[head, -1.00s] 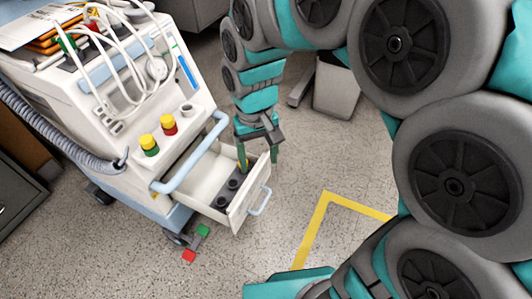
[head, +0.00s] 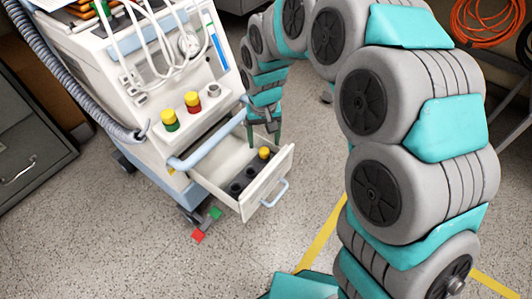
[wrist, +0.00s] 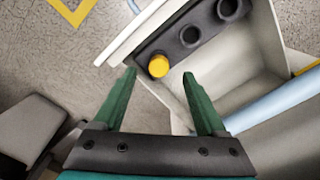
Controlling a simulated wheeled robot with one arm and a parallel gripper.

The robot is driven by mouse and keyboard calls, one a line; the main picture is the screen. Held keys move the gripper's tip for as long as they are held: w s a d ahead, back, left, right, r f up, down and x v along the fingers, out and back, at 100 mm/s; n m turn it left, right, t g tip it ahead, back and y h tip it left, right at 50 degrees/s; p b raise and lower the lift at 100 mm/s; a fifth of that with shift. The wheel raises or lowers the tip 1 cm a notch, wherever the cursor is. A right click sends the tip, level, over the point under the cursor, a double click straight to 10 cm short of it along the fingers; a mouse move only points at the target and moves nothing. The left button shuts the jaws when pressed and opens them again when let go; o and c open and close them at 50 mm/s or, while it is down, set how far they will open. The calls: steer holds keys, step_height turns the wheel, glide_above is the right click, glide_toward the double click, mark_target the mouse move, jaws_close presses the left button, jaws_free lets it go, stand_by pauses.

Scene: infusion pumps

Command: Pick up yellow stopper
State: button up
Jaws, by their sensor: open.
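A yellow stopper (head: 264,152) sits in the black holder (head: 236,188) inside the open drawer (head: 277,180) of the white cart. It also shows in the wrist view (wrist: 158,66), at the holder's end nearest the drawer's outer side, with two empty dark cups beside it. My gripper (head: 264,132) is above the drawer. In the wrist view my gripper (wrist: 160,76) is open and empty, its two green fingers apart. The stopper appears between and just beyond the fingertips, not held. Two other yellow-topped pieces, one green below (head: 167,119) and one red below (head: 193,101), stand on the cart.
A blue handle bar (head: 208,140) runs along the cart above the drawer. The drawer walls enclose the holder. The floor with yellow tape (head: 318,246) is otherwise open.

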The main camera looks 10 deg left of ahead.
mark_target(264, 150)
steer(key=f, duration=0.4)
steer(key=shift+w+f, duration=0.3)
steer(key=shift+f, duration=0.1)
jaws_close()
stand_by(0.4)
